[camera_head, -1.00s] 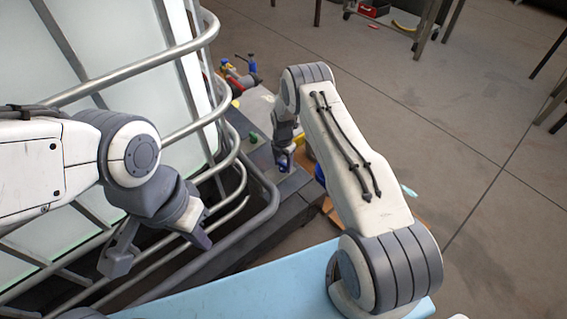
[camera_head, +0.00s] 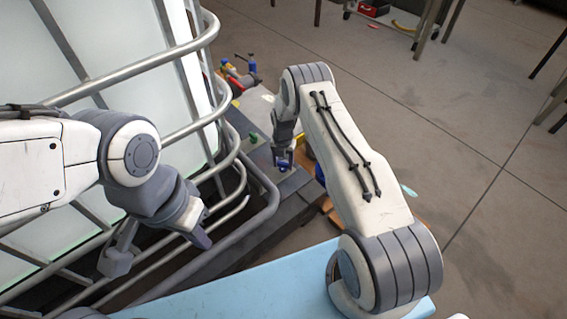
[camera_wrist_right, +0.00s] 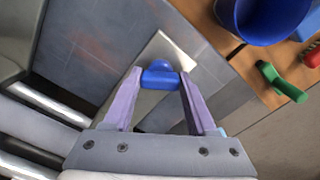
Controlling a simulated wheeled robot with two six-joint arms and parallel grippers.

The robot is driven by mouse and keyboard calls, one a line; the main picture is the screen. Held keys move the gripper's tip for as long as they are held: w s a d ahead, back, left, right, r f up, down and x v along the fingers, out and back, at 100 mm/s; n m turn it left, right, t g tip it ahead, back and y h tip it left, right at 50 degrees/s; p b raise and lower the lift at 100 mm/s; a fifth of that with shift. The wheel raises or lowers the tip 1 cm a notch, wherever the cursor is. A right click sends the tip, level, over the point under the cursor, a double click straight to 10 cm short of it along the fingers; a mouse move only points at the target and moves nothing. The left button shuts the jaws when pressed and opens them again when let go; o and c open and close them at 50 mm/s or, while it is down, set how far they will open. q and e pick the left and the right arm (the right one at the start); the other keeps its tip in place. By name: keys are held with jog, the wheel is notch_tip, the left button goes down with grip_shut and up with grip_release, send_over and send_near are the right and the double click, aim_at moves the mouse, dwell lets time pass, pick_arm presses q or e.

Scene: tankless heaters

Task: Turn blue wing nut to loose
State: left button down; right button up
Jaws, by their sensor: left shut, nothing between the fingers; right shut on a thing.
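The blue wing nut (camera_wrist_right: 160,77) sits between the two fingertips of my right gripper (camera_wrist_right: 161,82) in the right wrist view, with its wing bar spanning the gap. A pale plate (camera_wrist_right: 172,55) lies beneath the nut. My left gripper (camera_head: 203,240) is shut and empty, in front of the metal rails. The nut's stem is hidden from view.
Curved metal rails (camera_head: 229,102) around a white tank (camera_head: 130,40) stand at left, close to both arms. A green handle (camera_wrist_right: 284,84) and a blue cup-like part (camera_wrist_right: 262,18) lie right of the right gripper. Open floor (camera_head: 470,110) is at right.

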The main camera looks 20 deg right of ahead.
aim_at(283, 162)
jog(key=shift+w+r, duration=0.1)
jog(key=shift+w, duration=0.1)
jog(key=o, duration=1.3)
jog(key=shift+o, duration=0.3)
jog(key=shift+s, duration=0.1)
notch_tip(283, 162, up, 9)
jog(key=p, duration=0.3)
jog(key=shift+r, duration=0.15)
jog(key=shift+r+p, duration=0.35)
jog(key=shift+r, duration=0.15)
